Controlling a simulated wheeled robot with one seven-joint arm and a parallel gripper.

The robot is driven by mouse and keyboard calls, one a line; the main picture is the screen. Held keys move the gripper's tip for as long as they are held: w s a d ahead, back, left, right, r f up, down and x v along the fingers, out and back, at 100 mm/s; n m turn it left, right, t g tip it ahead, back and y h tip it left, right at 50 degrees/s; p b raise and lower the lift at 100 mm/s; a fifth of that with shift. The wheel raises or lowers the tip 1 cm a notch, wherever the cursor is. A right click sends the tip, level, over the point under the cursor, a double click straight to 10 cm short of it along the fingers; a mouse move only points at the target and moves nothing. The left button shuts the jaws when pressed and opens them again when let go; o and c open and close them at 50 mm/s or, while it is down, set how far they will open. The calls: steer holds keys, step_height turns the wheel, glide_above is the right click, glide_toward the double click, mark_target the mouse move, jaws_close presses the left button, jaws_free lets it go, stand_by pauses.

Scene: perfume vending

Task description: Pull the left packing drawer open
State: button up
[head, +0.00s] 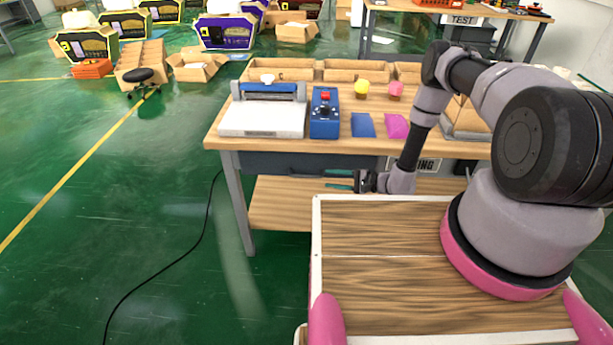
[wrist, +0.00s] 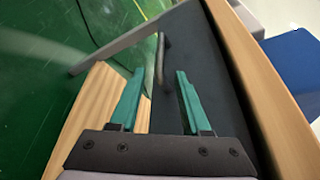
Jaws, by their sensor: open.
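The left packing drawer (head: 285,163) has a dark grey front under the wooden table top and looks shut. In the wrist view the drawer front (wrist: 198,50) carries a dark bar handle (wrist: 160,60). My gripper (head: 330,180) is open and empty in front of the drawer, towards its right side. In the wrist view my gripper (wrist: 160,73) has its teal fingers apart, with the near end of the handle appearing between the fingertips. I cannot tell whether the fingers reach around the handle or stop short. The handle is not clear in the head view.
The packing table (head: 222,138) holds a white-and-blue device (head: 262,118), a blue control box (head: 325,115) and blue and pink packets. A lower wooden shelf (head: 275,205) lies under the drawer.

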mark_target(316, 177)
steer(key=x, duration=0.8)
steer(key=shift+w+a, duration=0.2)
steer(key=shift+a, duration=0.15)
jaws_close()
stand_by(1.0)
